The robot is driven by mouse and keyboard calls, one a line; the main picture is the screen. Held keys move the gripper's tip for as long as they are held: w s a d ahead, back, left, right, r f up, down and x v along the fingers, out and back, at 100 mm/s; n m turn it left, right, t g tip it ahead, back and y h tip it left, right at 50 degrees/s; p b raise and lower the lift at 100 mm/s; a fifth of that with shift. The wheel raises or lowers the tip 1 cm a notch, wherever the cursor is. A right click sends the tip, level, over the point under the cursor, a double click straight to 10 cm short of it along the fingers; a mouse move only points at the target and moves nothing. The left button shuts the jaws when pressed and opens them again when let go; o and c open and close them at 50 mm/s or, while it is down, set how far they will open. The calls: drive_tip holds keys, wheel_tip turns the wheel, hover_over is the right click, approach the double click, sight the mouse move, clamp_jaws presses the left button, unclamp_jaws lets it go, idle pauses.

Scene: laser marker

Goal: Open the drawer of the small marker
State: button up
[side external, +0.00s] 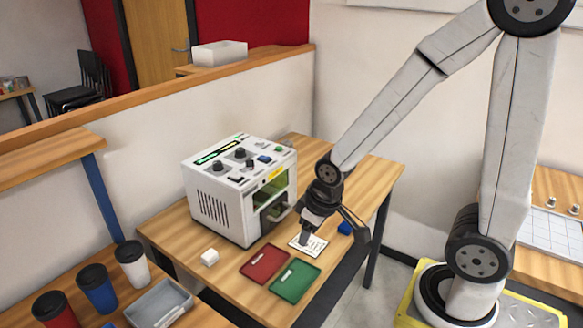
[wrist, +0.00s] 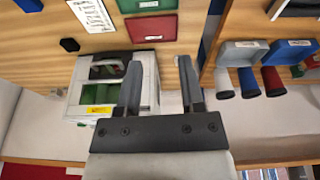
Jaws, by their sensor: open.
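The small marker (side external: 222,197) is a white box with knobs on top, standing on the wooden table. Its front has a green window (side external: 278,188) and, below it, a dark drawer front (side external: 272,210) with a pale handle. The drawer looks shut, though its depth is hard to judge. In the wrist view the marker (wrist: 146,66) appears upside down behind the fingers, with its dark handle area (wrist: 106,68) left of them. My gripper (side external: 305,236) points down in front of the marker, over the card. In the wrist view my gripper (wrist: 160,72) is open and empty.
A white printed card (side external: 309,246), a red tray (side external: 265,263) and a green tray (side external: 295,282) lie before the marker. A blue block (side external: 345,228) and a white block (side external: 209,257) are nearby. Cups (side external: 97,288) and a grey bin (side external: 160,303) stand at lower left.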

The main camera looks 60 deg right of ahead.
drive_tip(key=w+d+f+n+t, duration=0.5)
drive_tip(key=w+d+f+n, duration=0.1)
drive_tip(key=w+d+n, duration=0.3)
drive_tip(key=n+t, duration=0.6)
drive_tip(key=n, duration=0.1)
approach(285, 212)
drive_tip(key=w, duration=0.1)
drive_tip(key=w+f, duration=0.1)
drive_tip(key=w, duration=0.1)
drive_tip(key=shift+a+f, duration=0.25)
drive_tip(key=shift+a, duration=0.1)
drive_tip(key=shift+s+d+f+n+t, duration=0.4)
drive_tip(key=shift+s+d+n+t, duration=0.1)
drive_tip(key=shift+s+n+t, duration=0.25)
drive_tip(key=shift+w, duration=0.2)
drive_tip(key=shift+x, duration=3.85)
drive_tip(key=shift+a, duration=0.1)
clamp_jaws()
